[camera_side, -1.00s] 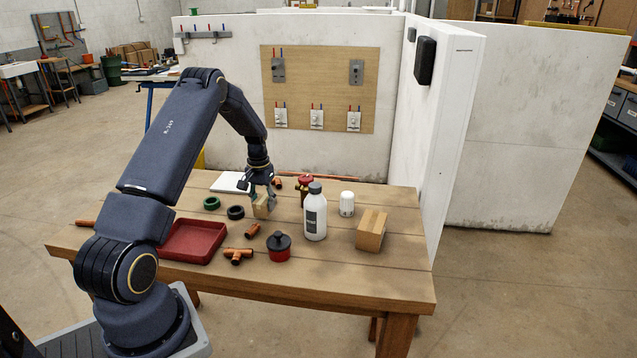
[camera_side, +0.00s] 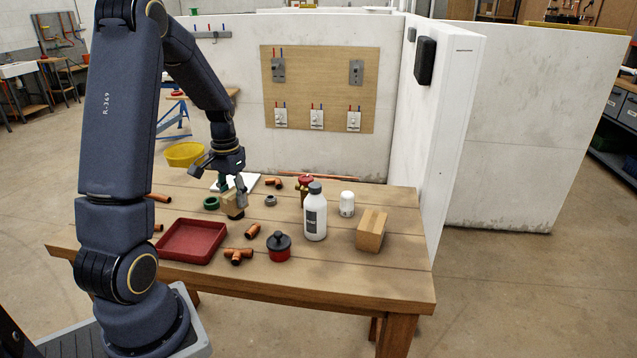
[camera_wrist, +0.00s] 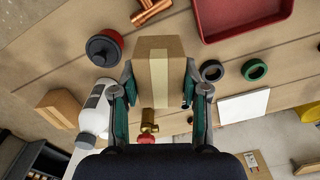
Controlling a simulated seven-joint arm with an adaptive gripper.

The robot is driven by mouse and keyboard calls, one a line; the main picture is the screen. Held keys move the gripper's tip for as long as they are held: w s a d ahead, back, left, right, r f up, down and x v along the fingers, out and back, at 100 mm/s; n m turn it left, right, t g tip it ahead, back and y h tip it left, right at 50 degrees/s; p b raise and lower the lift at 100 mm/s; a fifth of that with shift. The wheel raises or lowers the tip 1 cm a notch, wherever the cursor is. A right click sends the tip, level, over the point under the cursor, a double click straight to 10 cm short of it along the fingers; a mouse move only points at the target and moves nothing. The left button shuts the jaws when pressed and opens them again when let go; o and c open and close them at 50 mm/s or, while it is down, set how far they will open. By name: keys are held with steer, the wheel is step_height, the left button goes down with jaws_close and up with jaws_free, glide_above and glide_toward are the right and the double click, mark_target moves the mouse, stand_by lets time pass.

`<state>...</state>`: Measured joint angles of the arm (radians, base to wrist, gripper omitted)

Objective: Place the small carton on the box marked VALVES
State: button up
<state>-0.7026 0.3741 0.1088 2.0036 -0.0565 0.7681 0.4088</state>
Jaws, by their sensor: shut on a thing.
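My gripper (camera_side: 234,196) is shut on the small carton (camera_side: 231,206), a brown box with a pale tape strip. In the wrist view my gripper (camera_wrist: 160,80) has a finger on each side of the carton (camera_wrist: 158,62), which appears held above the table. A larger brown carton (camera_side: 371,230) stands at the table's right end, apart from my gripper. It also shows at the left of the wrist view (camera_wrist: 58,106). It is the likely VALVES box, but I can read no marking on it.
A red tray (camera_side: 192,241) and copper fittings (camera_side: 237,256) lie in front. A white wall (camera_side: 452,150) rises at right.

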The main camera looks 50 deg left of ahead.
steer(key=w+d+r+m, duration=0.3)
steer(key=w+d+m, duration=0.4)
steer(key=d, duration=0.3)
steer(key=w+d+r+m, duration=0.4)
steer(key=w+d+m, duration=0.25)
steer(key=d, duration=0.25)
glide_above(361, 227)
steer(key=shift+m, duration=0.25)
steer(key=f, duration=0.9)
steer(key=shift+s+f, duration=0.1)
steer(key=shift+s, duration=0.2)
steer(key=shift+w+f, duration=0.3)
steer(key=shift+f, duration=1.65)
